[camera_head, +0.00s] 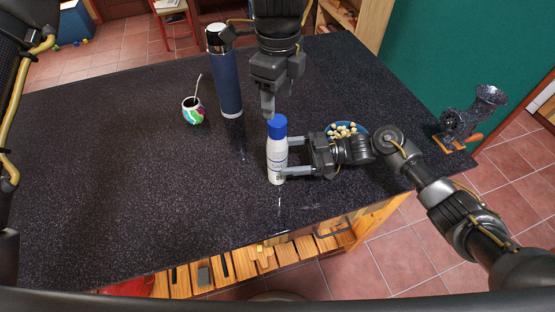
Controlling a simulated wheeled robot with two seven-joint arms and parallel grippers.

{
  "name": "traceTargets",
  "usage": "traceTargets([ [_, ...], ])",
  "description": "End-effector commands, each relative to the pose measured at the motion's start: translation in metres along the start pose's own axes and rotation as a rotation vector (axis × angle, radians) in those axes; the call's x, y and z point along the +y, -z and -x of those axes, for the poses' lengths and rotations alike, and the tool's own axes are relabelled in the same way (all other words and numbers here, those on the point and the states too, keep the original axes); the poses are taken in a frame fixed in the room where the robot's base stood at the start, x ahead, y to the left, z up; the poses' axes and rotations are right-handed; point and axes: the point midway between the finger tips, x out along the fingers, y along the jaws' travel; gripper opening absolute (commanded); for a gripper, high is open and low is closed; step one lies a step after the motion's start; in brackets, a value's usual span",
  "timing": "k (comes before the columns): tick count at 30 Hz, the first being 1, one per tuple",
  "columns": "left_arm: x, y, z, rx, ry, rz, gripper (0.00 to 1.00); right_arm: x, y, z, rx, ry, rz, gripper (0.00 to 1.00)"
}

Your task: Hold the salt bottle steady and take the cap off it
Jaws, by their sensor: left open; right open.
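The white salt bottle (276,160) stands upright near the front edge of the dark speckled counter, with its blue cap (277,125) on top. My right gripper (288,156) comes in from the right at the height of the bottle's body. It is open, with one finger at the upper part of the body and one lower down; whether they touch it I cannot tell. My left gripper (268,110) points down from above, open, with its fingertips right by the cap. Part of its fingers overlap in this view, so contact with the cap is unclear.
A tall blue flask (226,82) and a colourful mate cup (193,110) with a straw stand to the left. A blue bowl (361,130) of small pale pieces sits behind my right gripper. A grinder (470,118) stands at the right corner. The counter's left part is clear.

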Motion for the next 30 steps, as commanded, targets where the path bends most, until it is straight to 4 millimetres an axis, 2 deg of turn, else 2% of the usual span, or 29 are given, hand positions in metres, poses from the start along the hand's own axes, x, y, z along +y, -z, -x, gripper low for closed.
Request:
traceTargets([
  [3,0.0,-0.001,0.0,0.0,0.0,0.002,0.57,0.0,0.001,-0.018,0.003,0.002,0.0,0.74],
  [9,0.0,-0.001,0.0,0.0,0.0,0.001,0.57,0.0,0.0,-0.035,0.001,0.001,-0.001,0.74],
  [19,0.0,-0.001,0.0,0.0,0.0,0.001,0.57,0.0,0.0,-0.038,-0.001,0.0,-0.001,0.74],
  [30,0.0,-0.001,0.0,0.0,0.0,0.001,0.57,0.0,0.0,-0.037,0.0,0.0,-0.001,0.25],
])
